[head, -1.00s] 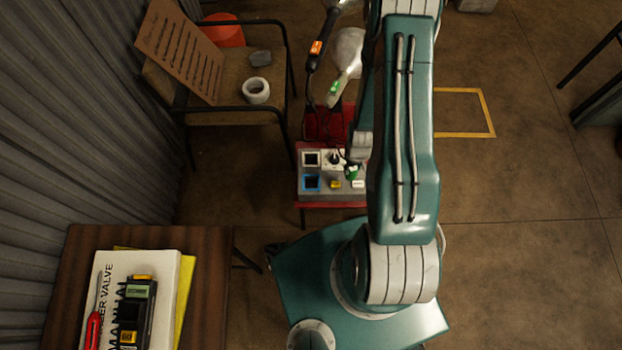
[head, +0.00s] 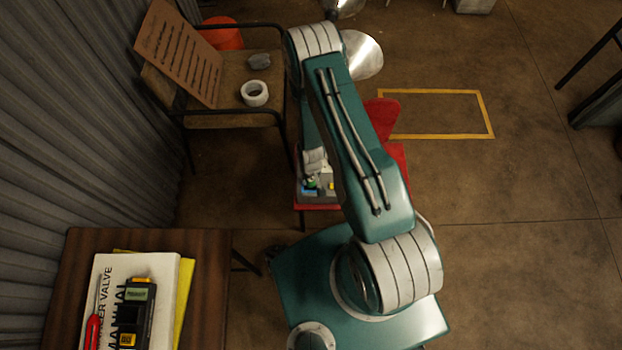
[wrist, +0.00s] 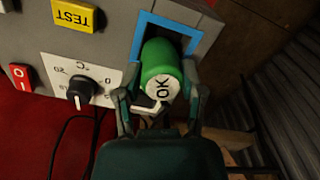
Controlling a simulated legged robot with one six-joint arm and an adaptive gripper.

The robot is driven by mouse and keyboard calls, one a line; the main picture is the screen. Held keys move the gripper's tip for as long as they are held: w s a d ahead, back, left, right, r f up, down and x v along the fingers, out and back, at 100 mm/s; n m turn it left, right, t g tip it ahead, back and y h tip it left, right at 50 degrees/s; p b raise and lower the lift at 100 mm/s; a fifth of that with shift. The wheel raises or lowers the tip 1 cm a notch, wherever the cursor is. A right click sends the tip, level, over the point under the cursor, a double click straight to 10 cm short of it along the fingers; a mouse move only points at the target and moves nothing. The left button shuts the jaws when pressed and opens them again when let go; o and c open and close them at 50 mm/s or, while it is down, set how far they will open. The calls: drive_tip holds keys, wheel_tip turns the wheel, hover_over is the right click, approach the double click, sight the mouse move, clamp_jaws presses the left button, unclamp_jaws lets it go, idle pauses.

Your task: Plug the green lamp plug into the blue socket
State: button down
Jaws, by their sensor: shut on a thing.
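In the head view the green plug (head: 311,183) shows small below my wrist, over the left part of the grey panel box (head: 322,198). My arm hides most of the socket there.
The box face also carries a yellow TEST label (wrist: 75,15), a black dial (wrist: 80,90) and a red switch (wrist: 20,77). A dark cable hangs below the dial. A chair (head: 215,116) with a tape roll (head: 254,93) stands behind left. A silver lamp shade (head: 362,54) is behind my arm.

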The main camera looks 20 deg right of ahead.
drive_tip(key=c, duration=1.3)
unclamp_jaws()
drive_tip(key=shift+s+a+f, duration=0.2)
drive_tip(key=shift+f, duration=0.4)
drive_tip(key=o, duration=1)
drive_tip(key=shift+w, duration=0.15)
